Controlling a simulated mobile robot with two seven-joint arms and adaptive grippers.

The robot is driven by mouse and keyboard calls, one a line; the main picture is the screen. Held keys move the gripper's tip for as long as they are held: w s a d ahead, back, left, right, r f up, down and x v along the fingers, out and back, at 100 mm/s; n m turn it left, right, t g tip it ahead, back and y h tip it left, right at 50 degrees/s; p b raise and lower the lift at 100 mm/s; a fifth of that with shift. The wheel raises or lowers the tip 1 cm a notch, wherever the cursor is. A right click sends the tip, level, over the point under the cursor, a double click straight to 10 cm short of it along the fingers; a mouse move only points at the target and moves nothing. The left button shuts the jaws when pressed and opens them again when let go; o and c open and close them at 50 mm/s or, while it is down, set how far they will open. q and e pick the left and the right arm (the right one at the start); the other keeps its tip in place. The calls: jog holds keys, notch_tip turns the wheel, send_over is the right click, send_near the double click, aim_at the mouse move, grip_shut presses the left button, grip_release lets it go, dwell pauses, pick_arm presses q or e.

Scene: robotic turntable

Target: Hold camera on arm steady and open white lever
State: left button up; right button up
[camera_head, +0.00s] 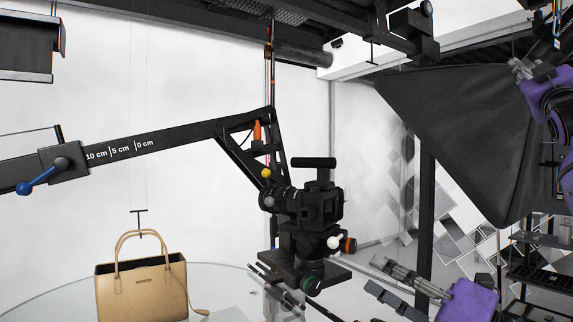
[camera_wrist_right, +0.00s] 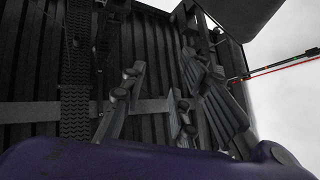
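The black camera (camera_head: 322,207) hangs on the end of the long black arm (camera_head: 180,134) in the middle of the head view. The white lever (camera_head: 334,242) sits low on its mount, beside an orange knob (camera_head: 349,245). My left gripper (camera_head: 374,274) is to the lower right of the camera, apart from it. Its fingers look spread and empty. My right gripper (camera_head: 518,68) is raised at the upper right, far from the camera. In the right wrist view its fingers (camera_wrist_right: 155,105) are apart with nothing between them. The camera and lever are not visible there.
A large black softbox (camera_head: 465,130) hangs at the right, near my right arm. A tan handbag (camera_head: 142,290) stands on a glass turntable (camera_head: 225,280) at lower left. Dark shelving (camera_head: 540,265) is at the right.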

notch_tip(320, 180, up, 6)
jog(key=s+m+h, duration=0.1)
jog(key=s, duration=0.2)
jog(key=n+g+y, duration=0.1)
jog(key=n+g, duration=0.4)
jog(key=g, duration=0.2)
send_over(297, 163)
jog(key=s+d, duration=0.2)
jog(key=d, duration=0.2)
notch_tip(297, 163, down, 18)
jog(key=s+a+f+n+g+h, duration=0.2)
jog(key=s+a+f+n, duration=0.1)
jog(key=a+f+n, duration=0.45)
jog(key=w+d, duration=0.1)
jog(key=w, duration=0.1)
jog(key=w+d+f+m, duration=0.1)
jog(key=w, duration=0.1)
jog(key=w+d+m, duration=0.1)
jog(key=w+d, duration=0.1)
jog(key=shift+d+f+y, duration=0.1)
jog(key=shift+f+y, duration=0.1)
jog(key=shift+y, duration=0.1)
grip_shut()
